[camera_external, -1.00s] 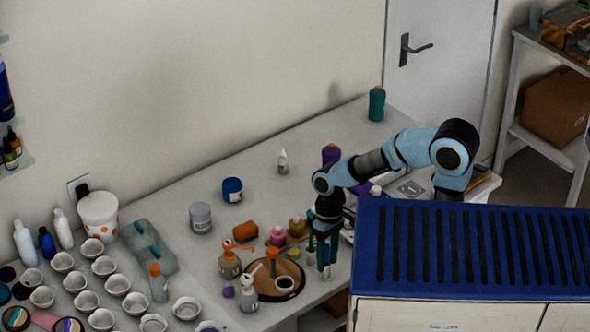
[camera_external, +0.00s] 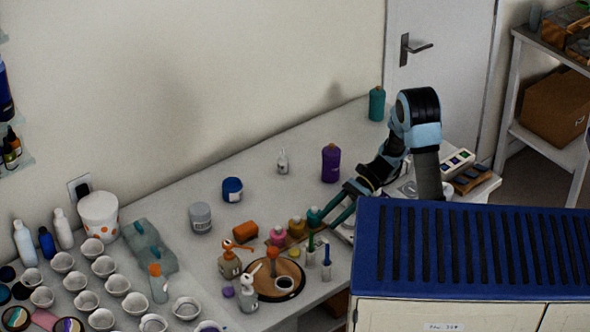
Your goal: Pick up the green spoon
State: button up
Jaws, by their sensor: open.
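A thin green upright thing, which looks like the green spoon (camera_external: 311,241), stands in a small pale holder (camera_external: 310,258) near the front edge of the table. It is too small for its shape to be certain. My gripper (camera_external: 331,216) is open and looks empty. Its teal fingers point down and to the left, above and to the right of the green thing in the picture. They appear apart from it. The fingertips overlap the area by a teal-capped bottle (camera_external: 314,216), and I cannot tell whether they touch it.
A blue upright thing (camera_external: 326,254) stands right beside the green one. A blue-topped cabinet (camera_external: 460,292) is at the right front.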

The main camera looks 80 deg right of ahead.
aim_at(310, 240)
jog(key=p+x, duration=0.1)
jog(key=x, duration=0.2)
jog(key=f+p+x, duration=0.1)
jog(key=x, duration=0.3)
jog(key=p+x, duration=0.1)
jog(key=x, duration=0.3)
jog(key=shift+d+f, duration=0.2)
jog(key=shift+f, duration=0.3)
grip_shut()
